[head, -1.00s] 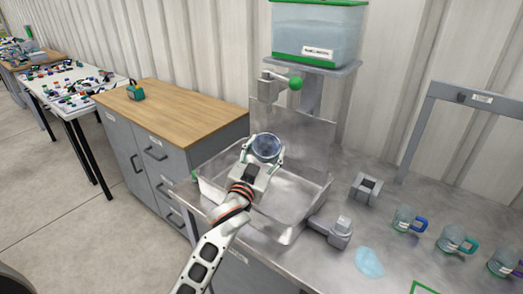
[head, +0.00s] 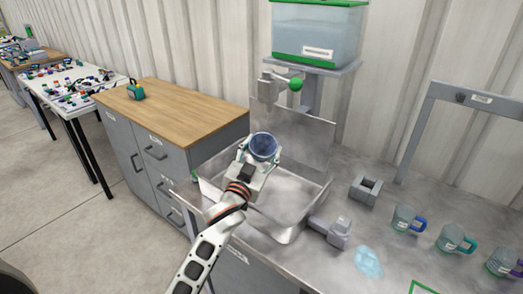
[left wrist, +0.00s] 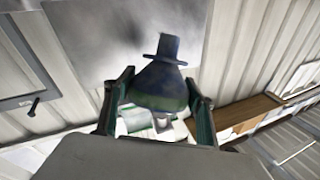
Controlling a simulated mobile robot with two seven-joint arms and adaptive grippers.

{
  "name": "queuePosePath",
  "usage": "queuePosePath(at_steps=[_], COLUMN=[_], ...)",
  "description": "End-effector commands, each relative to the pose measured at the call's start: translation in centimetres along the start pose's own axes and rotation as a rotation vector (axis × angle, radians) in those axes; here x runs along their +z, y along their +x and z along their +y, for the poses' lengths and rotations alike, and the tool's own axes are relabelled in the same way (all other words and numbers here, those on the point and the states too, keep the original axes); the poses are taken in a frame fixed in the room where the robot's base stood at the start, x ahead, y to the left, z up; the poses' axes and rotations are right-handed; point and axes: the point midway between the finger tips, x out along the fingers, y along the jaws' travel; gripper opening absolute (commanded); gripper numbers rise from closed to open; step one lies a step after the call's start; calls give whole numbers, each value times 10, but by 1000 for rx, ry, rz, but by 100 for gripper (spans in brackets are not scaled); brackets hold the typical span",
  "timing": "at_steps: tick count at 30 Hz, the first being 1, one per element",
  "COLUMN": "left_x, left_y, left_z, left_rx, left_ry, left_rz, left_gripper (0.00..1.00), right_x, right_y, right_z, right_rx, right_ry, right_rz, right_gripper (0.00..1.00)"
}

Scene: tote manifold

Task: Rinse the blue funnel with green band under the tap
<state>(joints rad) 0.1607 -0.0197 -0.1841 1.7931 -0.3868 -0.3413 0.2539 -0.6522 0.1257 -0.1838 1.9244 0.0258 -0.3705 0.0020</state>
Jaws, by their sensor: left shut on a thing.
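My left gripper (head: 258,158) is shut on the blue funnel (head: 263,146) and holds it above the metal sink basin (head: 291,194). In the head view the funnel's round, wide mouth faces up and toward the camera. The left wrist view shows the dark blue funnel (left wrist: 160,80) with its green band between the two fingers (left wrist: 159,108). The tap (head: 273,86), with a green ball on its lever, is on the post behind and above the funnel. No water stream can be made out. My right gripper is not in view.
A clear water tank (head: 317,38) with green trim stands above the tap. On the counter right of the basin are a grey fixture (head: 332,231), a square grey holder (head: 366,189), a pale blue patch (head: 368,262) and several mugs (head: 404,219). A wooden-topped cabinet (head: 180,112) stands left.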

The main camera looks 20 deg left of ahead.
Motion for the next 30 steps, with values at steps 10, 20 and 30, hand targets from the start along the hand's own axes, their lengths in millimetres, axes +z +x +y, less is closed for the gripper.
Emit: queuePosePath(at_steps=[10,20,30], left_x=[-3,-3,-6], left_y=[0,-6,-31], left_z=[10,10,9], left_rx=[0,0,0], left_ry=[-1,0,0], left_rz=[0,-1,0], left_gripper=[37,37,37], right_x=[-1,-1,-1], right_y=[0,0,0], right_z=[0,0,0], right_rx=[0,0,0], right_ry=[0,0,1], right_rz=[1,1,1], right_gripper=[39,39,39])
